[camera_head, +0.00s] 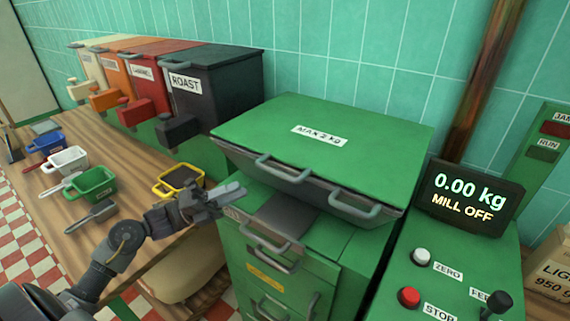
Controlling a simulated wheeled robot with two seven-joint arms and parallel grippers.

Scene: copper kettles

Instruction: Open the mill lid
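The mill lid (335,139) is a broad green panel with a white "MAX 2 kg" label, lying down over the top of the green mill. Two grey bar handles are on its front edge, a left handle (283,170) and a right handle (354,204). My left gripper (236,190) is in front of the mill's left side, left of and a little below the left handle, apart from it. Nothing shows held in it; its finger gap is not clear from this angle. My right gripper is out of view.
Green drawers (278,272) with grey handles are below the lid. A display (469,202) reads "0.00 kg, MILL OFF" at right, above a button panel (440,274). Yellow (168,192), green (92,185) and other scoops lie on the wooden table. Roast bins (215,84) stand behind.

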